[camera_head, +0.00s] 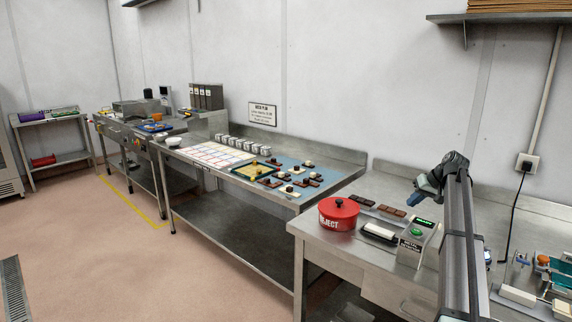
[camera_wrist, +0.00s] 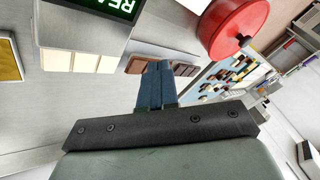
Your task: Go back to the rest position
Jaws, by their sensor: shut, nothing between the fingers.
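My gripper (camera_head: 424,194) is up in the air above the right-hand steel bench, on the bent arm. It also shows in the wrist view (camera_wrist: 155,68), where its blue fingers are together with nothing between them. The brown bars (camera_head: 392,211) lie on the bench below and behind it; part of them shows past the fingertips in the wrist view (camera_wrist: 137,64). The gripper is apart from the bars and the bench.
A red lidded reject pot (camera_head: 338,216) stands on the bench (camera_head: 335,253) to the left. A device with a lit green display (camera_head: 424,222) stands near my arm, beside a pale block (camera_head: 381,230). A power cable (camera_head: 507,215) hangs at right. A crowded bench (camera_head: 330,184) stands further left.

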